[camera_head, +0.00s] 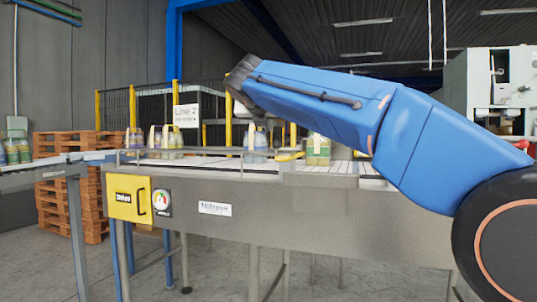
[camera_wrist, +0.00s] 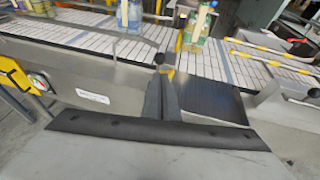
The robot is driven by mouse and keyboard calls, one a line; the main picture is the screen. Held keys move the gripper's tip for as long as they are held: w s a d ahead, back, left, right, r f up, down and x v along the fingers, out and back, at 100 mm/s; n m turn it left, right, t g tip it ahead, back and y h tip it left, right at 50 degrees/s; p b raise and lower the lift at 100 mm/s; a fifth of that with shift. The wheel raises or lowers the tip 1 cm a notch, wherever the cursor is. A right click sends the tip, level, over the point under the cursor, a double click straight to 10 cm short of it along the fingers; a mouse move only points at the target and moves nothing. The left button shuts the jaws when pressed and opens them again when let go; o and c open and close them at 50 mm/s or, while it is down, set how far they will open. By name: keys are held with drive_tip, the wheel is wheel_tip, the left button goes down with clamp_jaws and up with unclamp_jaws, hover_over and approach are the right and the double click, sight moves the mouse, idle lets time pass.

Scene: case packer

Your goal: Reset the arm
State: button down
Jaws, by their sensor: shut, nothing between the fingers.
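My blue arm reaches across the right half of the head view, sloping up to a dark end at the upper middle. My gripper itself does not show clearly there. In the wrist view my gripper (camera_wrist: 163,92) is shut, with its dark fingers together and nothing between them. Behind the fingertips is the conveyor (camera_wrist: 90,40), with its side panel below; I cannot tell how far apart they are.
The conveyor (camera_head: 330,205) spans the head view and carries several bottles (camera_head: 164,140) and a green-and-yellow pack (camera_head: 318,148). A yellow box (camera_head: 127,198) is fixed to its side. Wooden pallets (camera_head: 75,185) stand at left. A mesh fence (camera_head: 150,105) stands behind.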

drive_tip(key=s+d+f+m+g, duration=0.5)
drive_tip(key=s+d+f+m, duration=1.1)
drive_tip(key=d+f, duration=0.55)
drive_tip(key=s+d+f+m+g+y, duration=0.1)
drive_tip(key=s+d+f+m+g, duration=0.1)
drive_tip(key=s+f+m, duration=0.7)
drive_tip(key=s+d+f+m+g+y, duration=0.1)
drive_tip(key=s+d+f+m, duration=0.3)
drive_tip(key=s+f, duration=1.5)
wheel_tip(320, 180, down, 2)
drive_tip(key=m+g, duration=0.1)
drive_tip(key=m, duration=0.3)
drive_tip(key=shift+s+f+m+y, duration=0.2)
drive_tip(key=shift+m+y, duration=0.1)
drive_tip(key=shift+m, duration=0.1)
